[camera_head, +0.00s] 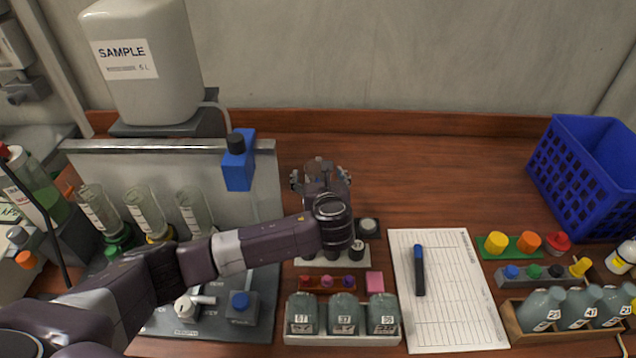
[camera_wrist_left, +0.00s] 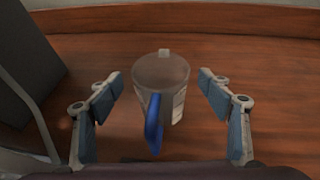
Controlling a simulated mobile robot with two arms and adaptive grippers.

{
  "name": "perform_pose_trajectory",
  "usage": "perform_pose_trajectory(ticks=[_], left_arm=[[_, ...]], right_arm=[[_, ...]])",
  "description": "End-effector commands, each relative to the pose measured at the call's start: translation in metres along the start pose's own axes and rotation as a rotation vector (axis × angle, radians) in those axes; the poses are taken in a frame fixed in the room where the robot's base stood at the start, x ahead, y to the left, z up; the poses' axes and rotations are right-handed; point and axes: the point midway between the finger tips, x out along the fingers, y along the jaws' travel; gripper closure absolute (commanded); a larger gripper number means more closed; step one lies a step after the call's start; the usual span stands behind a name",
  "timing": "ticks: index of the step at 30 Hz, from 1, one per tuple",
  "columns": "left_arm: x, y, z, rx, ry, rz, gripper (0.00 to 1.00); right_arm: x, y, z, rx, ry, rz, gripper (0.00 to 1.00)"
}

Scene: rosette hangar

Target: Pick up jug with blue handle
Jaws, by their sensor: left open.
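The jug with the blue handle (camera_wrist_left: 165,72) stands upright on the wooden bench in the left wrist view. It is clear with a greyish tint, and its blue handle (camera_wrist_left: 154,124) points toward my wrist. My left gripper (camera_wrist_left: 161,88) is open, with one finger on each side of the jug and a visible gap on both sides. In the head view my left gripper (camera_head: 320,176) reaches toward the back of the bench, and only the top of the jug (camera_head: 317,164) shows between its fingers. The rest is hidden by the gripper. My right gripper is not in view.
A grey metal panel (camera_head: 262,185) with a blue valve (camera_head: 238,163) stands left of the gripper. Racked bottles (camera_head: 343,314) and a clipboard sheet (camera_head: 450,285) lie nearer the front. A blue crate (camera_head: 588,165) is at right. The bench (camera_head: 440,175) between gripper and crate is clear.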

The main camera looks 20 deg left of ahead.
Motion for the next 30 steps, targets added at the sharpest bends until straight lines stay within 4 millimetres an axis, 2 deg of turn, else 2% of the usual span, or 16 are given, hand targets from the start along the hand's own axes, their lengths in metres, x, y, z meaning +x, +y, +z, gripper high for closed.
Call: perform_pose_trajectory(ticks=[4, 12, 25, 30], left_arm=[[0.015, -0.001, 0.000, 0.000, 0.001, 0.000, 0.28], [0.018, -0.001, -0.001, -0.001, 0.001, -0.002, 0.28], [0.018, -0.001, -0.001, -0.001, 0.001, -0.002, 0.74], [0.018, -0.001, 0.000, -0.001, 0.000, -0.002, 0.75]], right_arm=[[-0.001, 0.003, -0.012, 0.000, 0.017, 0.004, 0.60], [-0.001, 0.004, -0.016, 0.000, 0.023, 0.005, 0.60], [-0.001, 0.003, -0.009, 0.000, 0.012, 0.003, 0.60], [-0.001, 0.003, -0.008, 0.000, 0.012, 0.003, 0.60]])
